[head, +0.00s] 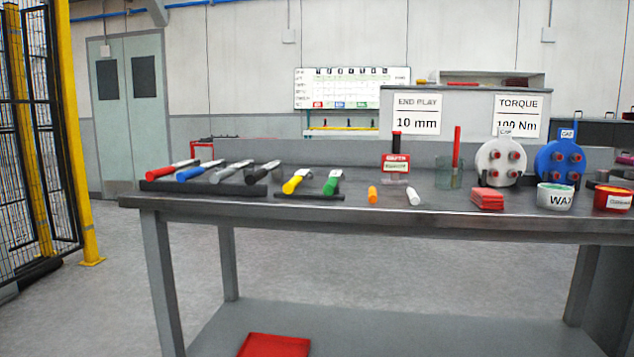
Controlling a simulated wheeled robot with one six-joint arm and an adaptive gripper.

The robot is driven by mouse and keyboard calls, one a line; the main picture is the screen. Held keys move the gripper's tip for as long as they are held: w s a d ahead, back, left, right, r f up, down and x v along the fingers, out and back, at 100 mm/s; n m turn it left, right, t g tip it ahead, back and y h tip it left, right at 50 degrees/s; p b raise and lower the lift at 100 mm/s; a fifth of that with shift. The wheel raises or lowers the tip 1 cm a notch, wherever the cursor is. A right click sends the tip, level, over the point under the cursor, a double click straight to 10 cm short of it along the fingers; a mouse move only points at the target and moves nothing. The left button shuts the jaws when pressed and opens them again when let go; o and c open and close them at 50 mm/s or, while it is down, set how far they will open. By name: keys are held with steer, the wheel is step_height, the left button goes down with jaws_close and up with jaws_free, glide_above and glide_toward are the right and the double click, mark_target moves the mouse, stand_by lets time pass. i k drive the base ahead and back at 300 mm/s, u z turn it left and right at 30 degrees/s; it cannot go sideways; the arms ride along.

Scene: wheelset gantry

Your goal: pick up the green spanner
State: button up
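The green spanner (331,183) lies on the grey metal workbench (440,206), its green end toward me and its pale head pointing back. It rests on a short dark strip beside a yellow spanner (294,184), which is on its left. The two are apart. My gripper is not in view, so its state does not show.
Red (160,173), blue (190,173), grey (228,175) and black (259,176) handled tools lie on a dark rack at left. An orange stick (372,195) and a white stick (413,196) lie right of the green spanner. A red tray (274,346) is on the lower shelf.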

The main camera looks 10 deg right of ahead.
mark_target(335, 176)
steer(key=k, duration=0.6)
steer(key=u, duration=0.7)
steer(key=i, duration=1.25)
steer(key=z, duration=0.15)
